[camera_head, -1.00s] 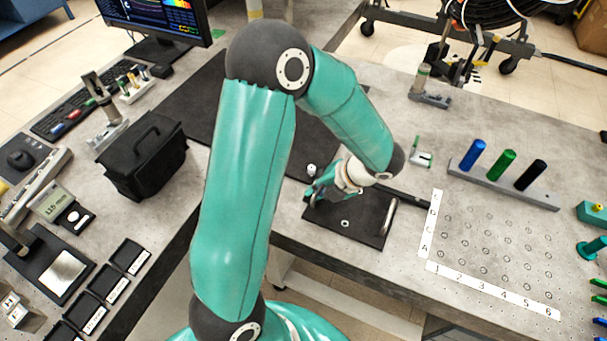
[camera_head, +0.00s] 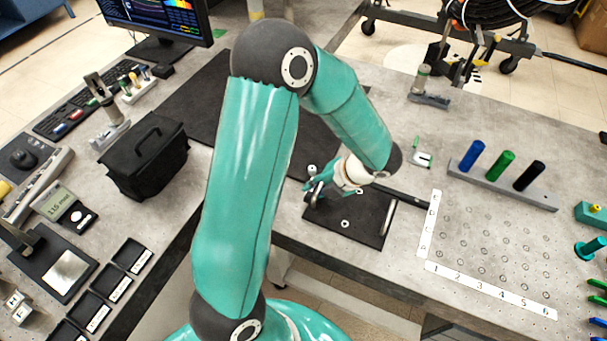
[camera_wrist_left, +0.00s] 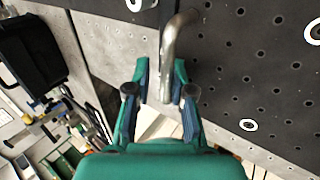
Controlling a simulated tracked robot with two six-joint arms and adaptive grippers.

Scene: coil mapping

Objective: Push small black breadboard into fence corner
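The small black breadboard (camera_head: 352,228) lies on the grey table near its front edge, with a metal handle at each of two opposite ends. The right handle (camera_head: 389,217) is clear of my gripper. My left gripper (camera_head: 318,187) is low over the board's left end. In the left wrist view, its two fingers (camera_wrist_left: 160,95) stand apart on either side of a bent metal handle (camera_wrist_left: 172,45), with visible gaps. The dark perforated board (camera_wrist_left: 260,65) fills the upper right there. My right gripper is not in view.
A white-labelled hole grid (camera_head: 490,250) lies to the right, with a rack of blue, green and black cylinders (camera_head: 505,178) behind it. A black bag (camera_head: 145,160) stands at left. A large dark mat (camera_head: 205,105) lies behind my arm.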

